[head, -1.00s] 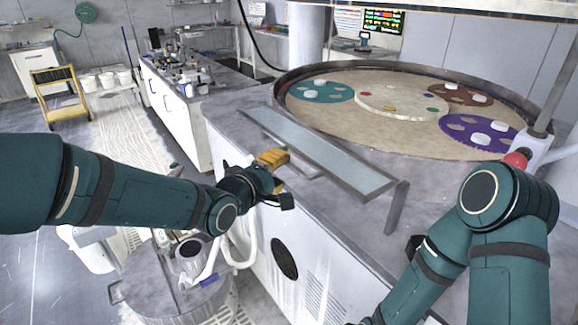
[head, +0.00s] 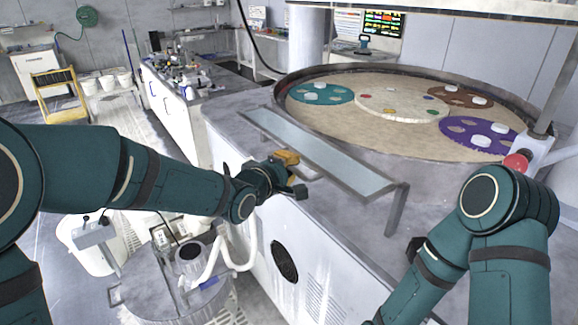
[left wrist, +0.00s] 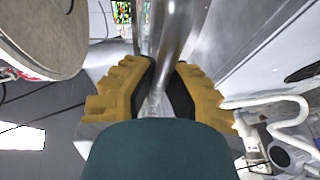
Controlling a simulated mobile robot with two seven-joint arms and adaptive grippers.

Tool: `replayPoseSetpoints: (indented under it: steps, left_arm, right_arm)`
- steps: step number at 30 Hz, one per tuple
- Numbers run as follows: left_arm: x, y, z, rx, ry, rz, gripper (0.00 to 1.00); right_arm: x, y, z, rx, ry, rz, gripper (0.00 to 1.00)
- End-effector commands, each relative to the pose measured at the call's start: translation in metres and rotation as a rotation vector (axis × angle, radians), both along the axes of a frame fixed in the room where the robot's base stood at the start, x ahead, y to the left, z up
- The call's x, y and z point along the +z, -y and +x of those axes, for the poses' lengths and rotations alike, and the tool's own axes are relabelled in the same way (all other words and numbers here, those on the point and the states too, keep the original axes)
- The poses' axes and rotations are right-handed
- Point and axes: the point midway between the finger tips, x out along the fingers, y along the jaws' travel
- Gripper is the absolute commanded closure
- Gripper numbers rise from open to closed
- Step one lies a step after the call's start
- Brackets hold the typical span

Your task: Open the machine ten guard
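The guard (head: 325,152) is a long clear panel in a grey metal frame along the front edge of the round polishing machine (head: 225,130). It lies low and slanted. A thin metal handle (head: 312,176) sticks out from its near side. My left gripper (head: 296,172), with yellow fingers, is at this handle. In the left wrist view the fingers (left wrist: 161,88) stand on both sides of a metal bar (left wrist: 157,100), their dark pads close against it. The gripper looks shut on the bar.
Coloured carriers, such as a purple one (head: 480,134) and a teal one (head: 320,93), lie on the tan platen (head: 365,135). A red button (head: 515,162) is at the right. A grey drum (head: 165,295) with white hoses stands below my left arm. A yellow cart (head: 60,92) is farther back.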

Motion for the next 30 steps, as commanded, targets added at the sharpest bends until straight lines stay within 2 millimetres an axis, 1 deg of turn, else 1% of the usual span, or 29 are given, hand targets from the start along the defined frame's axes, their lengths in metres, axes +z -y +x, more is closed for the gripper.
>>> replayPoseSetpoints:
  steps: [5, 8, 15, 19, 24, 30]
  left_arm:
    - [0.001, 0.000, 0.000, 0.001, -0.001, 0.001, 1.00]
    - [0.006, 0.000, 0.001, 0.003, -0.010, 0.014, 1.00]
    - [0.029, 0.001, 0.003, 0.004, -0.075, 0.107, 1.00]
    - [0.038, 0.004, 0.004, 0.004, -0.110, 0.153, 1.00]
    - [0.046, 0.006, 0.006, 0.001, -0.117, 0.163, 1.00]
    - [0.047, 0.007, 0.006, 0.001, -0.118, 0.165, 1.00]
  right_arm:
    - [0.001, 0.000, 0.000, 0.000, 0.000, 0.000, 0.53]
    - [0.007, 0.000, -0.001, 0.001, -0.002, 0.000, 0.53]
    - [0.038, -0.001, -0.006, 0.003, -0.014, 0.003, 0.53]
    - [0.049, -0.001, -0.008, 0.004, -0.018, 0.004, 0.53]
    - [0.046, -0.001, -0.008, 0.004, -0.021, 0.004, 0.53]
    - [0.046, -0.001, -0.008, 0.004, -0.021, 0.004, 0.53]
